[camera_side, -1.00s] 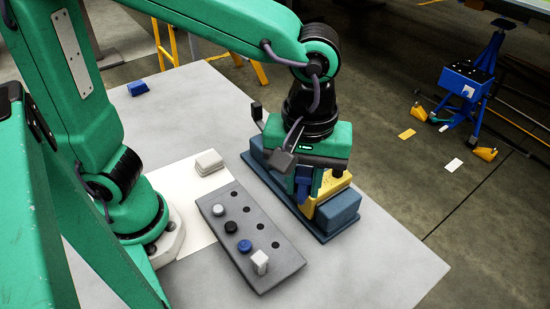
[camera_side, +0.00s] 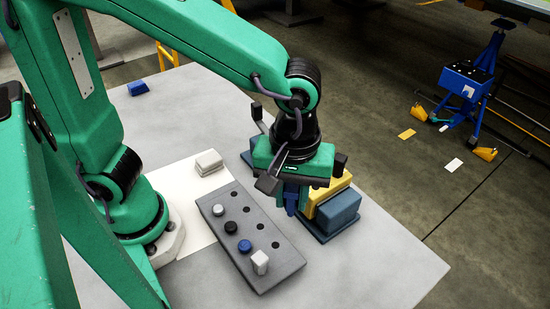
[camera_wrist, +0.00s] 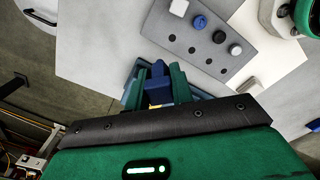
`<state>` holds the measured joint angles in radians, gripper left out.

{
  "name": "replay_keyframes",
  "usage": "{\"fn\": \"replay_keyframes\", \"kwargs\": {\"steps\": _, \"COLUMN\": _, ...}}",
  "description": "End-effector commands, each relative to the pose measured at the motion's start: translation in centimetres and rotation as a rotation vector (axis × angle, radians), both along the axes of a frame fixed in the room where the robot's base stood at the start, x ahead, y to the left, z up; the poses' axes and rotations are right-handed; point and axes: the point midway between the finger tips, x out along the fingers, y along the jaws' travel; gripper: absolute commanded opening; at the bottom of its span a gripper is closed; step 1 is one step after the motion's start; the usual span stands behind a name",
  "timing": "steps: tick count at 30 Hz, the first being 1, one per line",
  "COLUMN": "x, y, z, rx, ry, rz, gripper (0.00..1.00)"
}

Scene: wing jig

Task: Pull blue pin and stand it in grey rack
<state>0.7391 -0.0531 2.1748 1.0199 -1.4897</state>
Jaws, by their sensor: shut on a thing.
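My gripper (camera_side: 291,208) is shut on a blue pin (camera_wrist: 158,70), which shows between the fingers in the wrist view. In the side view the gripper hangs between the grey rack (camera_side: 278,270) and the jig with its yellow block (camera_side: 330,197) and dark blue base (camera_side: 342,212). The pin's lower end is hard to see there. The grey rack, also in the wrist view (camera_wrist: 205,46), has one row of filled holes and one row of empty dark holes. Its filled row holds white, black and blue (camera_side: 244,245) pins and a square white-topped one (camera_side: 260,262).
A small white block (camera_side: 208,161) lies on the white sheet (camera_side: 185,185) behind the rack. A blue block (camera_side: 138,88) sits at the table's far left. The table front (camera_side: 390,270) is clear. A blue stand (camera_side: 465,85) is on the floor beyond.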

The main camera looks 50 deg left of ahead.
Motion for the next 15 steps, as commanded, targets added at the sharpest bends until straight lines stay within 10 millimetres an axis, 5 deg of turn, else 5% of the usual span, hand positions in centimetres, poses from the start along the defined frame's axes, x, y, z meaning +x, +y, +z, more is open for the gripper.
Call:
{"fn": "replay_keyframes", "kwargs": {"steps": 6, "x": -1.1, "y": 1.6, "z": -3.5, "rx": 0.002, "ry": 0.002, "rz": -0.001, "gripper": 0.0}}
{"fn": "replay_keyframes", "kwargs": {"steps": 15, "x": -1.5, "y": 2.3, "z": -4.8, "rx": 0.0, "ry": 0.0, "rz": -0.001, "gripper": 0.0}}
